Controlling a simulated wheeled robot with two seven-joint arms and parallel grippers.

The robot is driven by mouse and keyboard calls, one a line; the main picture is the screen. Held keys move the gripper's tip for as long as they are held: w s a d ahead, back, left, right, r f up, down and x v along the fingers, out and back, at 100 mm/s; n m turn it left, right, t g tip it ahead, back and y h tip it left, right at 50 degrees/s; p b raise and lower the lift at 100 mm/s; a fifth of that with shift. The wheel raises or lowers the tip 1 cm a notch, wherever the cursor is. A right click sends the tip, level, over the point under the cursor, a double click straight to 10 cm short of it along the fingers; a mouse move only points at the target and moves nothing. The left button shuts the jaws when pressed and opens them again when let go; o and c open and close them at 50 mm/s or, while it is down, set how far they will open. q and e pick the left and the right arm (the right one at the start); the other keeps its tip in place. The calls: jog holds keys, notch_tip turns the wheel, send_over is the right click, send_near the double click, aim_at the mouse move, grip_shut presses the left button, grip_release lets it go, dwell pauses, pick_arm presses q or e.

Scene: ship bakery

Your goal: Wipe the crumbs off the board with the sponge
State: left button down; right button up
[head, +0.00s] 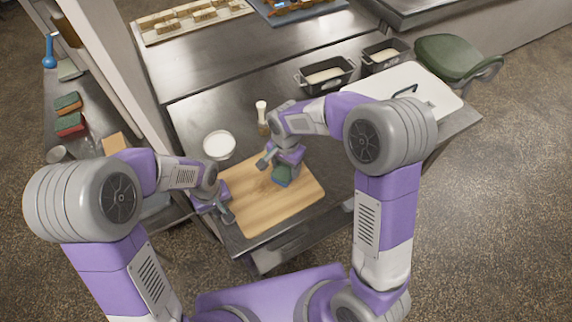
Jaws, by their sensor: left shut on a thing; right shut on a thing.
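The wooden board (285,205) lies flat near the front edge of the steel counter. My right gripper (284,166) is over the board's upper right part, shut on the green and blue sponge (283,176). The sponge is low at the board; the gripper partly covers it, and I cannot tell if it touches the wood. My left gripper (226,210) is at the board's left edge and appears shut on that edge, its fingertips partly hidden. Crumbs are too small to make out clearly.
A white bowl (219,145) and a white-capped bottle (262,112) stand behind the board. Two loaf tins, one of them nearer (325,75), and a white sink tray (435,98) are at the right. More sponges (69,124) lie on the left shelf.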

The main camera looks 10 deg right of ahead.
jog(key=shift+f, duration=0.9)
